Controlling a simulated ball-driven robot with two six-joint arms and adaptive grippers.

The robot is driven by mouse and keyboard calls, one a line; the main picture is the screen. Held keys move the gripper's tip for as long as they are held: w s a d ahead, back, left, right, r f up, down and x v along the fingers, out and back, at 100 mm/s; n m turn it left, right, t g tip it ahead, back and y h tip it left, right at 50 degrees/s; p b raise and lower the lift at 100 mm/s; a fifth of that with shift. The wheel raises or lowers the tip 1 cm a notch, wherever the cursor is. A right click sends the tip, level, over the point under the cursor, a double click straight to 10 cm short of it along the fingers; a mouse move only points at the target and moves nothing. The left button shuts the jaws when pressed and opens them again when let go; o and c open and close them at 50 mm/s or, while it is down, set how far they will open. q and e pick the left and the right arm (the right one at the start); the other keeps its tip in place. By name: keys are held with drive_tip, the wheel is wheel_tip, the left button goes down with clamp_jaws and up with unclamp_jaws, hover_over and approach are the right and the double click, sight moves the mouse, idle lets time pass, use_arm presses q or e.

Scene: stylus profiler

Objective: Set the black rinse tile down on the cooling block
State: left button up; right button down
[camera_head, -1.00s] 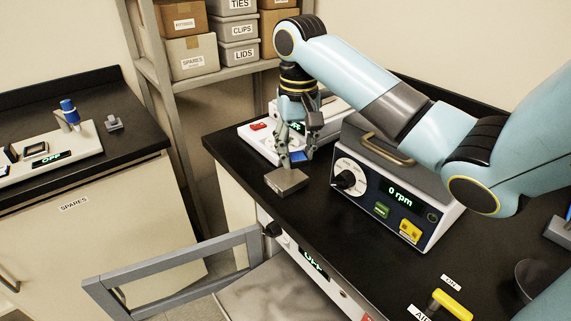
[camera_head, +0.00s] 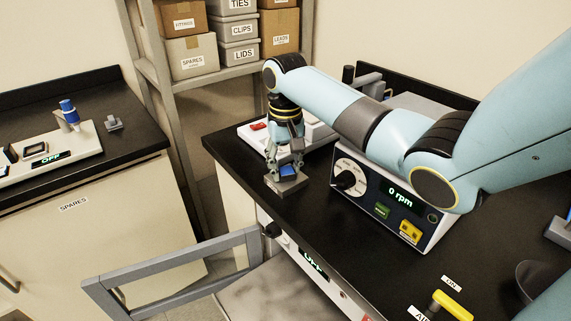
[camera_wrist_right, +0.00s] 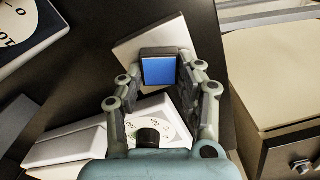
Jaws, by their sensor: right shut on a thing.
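The rinse tile (camera_head: 289,170) has a black rim and a bright blue face. My right gripper (camera_head: 285,168) is shut on it, pointing down over the cooling block. In the right wrist view the tile (camera_wrist_right: 159,69) sits between the two fingertips of my gripper (camera_wrist_right: 162,82). The cooling block (camera_head: 287,189) is a low grey square block near the counter's front left corner. It also shows, pale, behind the tile in the right wrist view (camera_wrist_right: 130,50). The tile is over or on the block; I cannot tell whether they touch. My left gripper is not in view.
A centrifuge-like box with a dial and "0 rpm" display (camera_head: 396,197) stands right of the block. A white device with a red button (camera_head: 256,128) is behind it. The black counter's front edge (camera_head: 238,165) is close on the left.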

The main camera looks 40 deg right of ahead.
sight(286, 170)
drive_tip(key=c, duration=0.9)
unclamp_jaws()
drive_tip(key=shift+o, duration=0.2)
drive_tip(key=shift+r, duration=0.1)
wheel_tip(286, 170, up, 12)
